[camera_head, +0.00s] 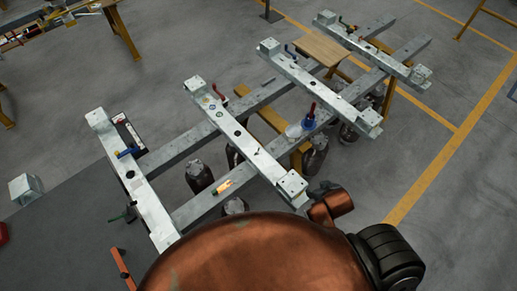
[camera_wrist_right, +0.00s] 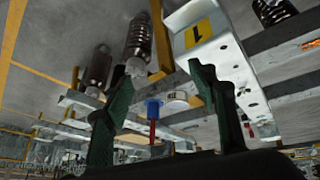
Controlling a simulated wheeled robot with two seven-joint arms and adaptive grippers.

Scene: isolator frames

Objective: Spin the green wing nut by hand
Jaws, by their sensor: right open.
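I cannot make out a green wing nut for certain. In the head view a small dark green part (camera_head: 127,213) sticks out beside the left cross beam (camera_head: 135,180), and another green part (camera_head: 342,20) stands at the far beam. Both are too small to identify. My right gripper (camera_wrist_right: 160,73) is open in the wrist view, with its two dark green fingers apart and nothing held. A blue fitting with a red handle (camera_wrist_right: 153,108) shows between the fingers, some way beyond them. My left gripper is not in view.
Grey metal cross beams (camera_head: 240,135) rest on long rails (camera_head: 195,208) over dark cylinders (camera_head: 198,175). A blue fitting with a red handle (camera_head: 309,118) stands on the frame. A wooden board (camera_head: 320,48) lies farther back. Open floor lies to the right.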

